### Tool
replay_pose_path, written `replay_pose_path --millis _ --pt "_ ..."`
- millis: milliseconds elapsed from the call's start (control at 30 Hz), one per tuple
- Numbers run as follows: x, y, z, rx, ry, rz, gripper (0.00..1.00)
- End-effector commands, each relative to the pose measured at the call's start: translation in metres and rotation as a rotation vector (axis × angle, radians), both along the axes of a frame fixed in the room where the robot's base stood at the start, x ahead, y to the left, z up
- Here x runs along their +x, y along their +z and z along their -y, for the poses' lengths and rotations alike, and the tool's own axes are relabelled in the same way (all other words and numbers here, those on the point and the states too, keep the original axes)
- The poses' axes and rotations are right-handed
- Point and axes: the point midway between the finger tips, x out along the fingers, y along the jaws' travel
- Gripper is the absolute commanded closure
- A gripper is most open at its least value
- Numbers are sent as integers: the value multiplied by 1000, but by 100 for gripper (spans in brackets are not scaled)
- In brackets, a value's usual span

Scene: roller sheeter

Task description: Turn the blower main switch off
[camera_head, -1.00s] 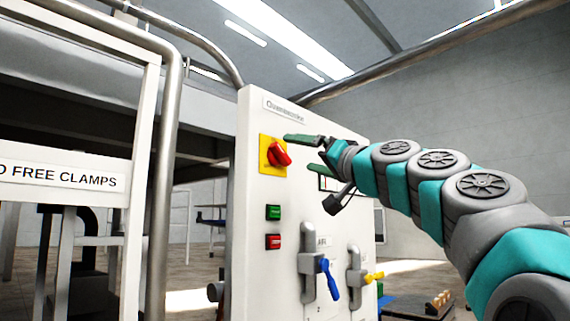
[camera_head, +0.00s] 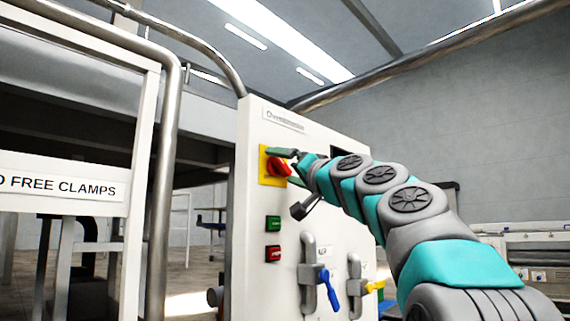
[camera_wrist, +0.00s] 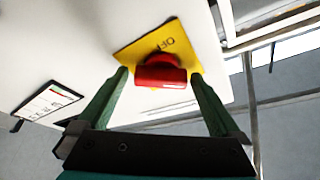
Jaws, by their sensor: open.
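The blower main switch is a red rotary knob (camera_head: 279,166) on a yellow plate (camera_head: 264,176), high on the left side of the white control panel's front. In the wrist view the red knob (camera_wrist: 160,76) sits on the yellow plate (camera_wrist: 187,50), which bears the letters "OF", partly covered by the knob. My gripper (camera_head: 285,167) is at the knob, with its green fingers spread. In the wrist view the open fingers (camera_wrist: 160,85) lie on either side of the knob, with gaps visible. Whether a finger touches it I cannot tell.
The white panel (camera_head: 252,225) also carries a green button (camera_head: 273,223), a red button (camera_head: 273,253), a blue-handled valve (camera_head: 328,288) and a yellow-handled valve (camera_head: 374,285). A metal pipe frame (camera_head: 165,200) and a "FREE CLAMPS" sign (camera_head: 60,186) stand at left.

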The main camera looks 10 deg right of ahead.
Motion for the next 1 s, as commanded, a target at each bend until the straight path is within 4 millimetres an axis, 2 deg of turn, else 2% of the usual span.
replay_pose_path --millis 300,900,1000 --pt "1 1 -1 0 1 1 2" --pt "1 1 -1 0 0 1 70" --pt "1 1 -1 0 0 1 76"
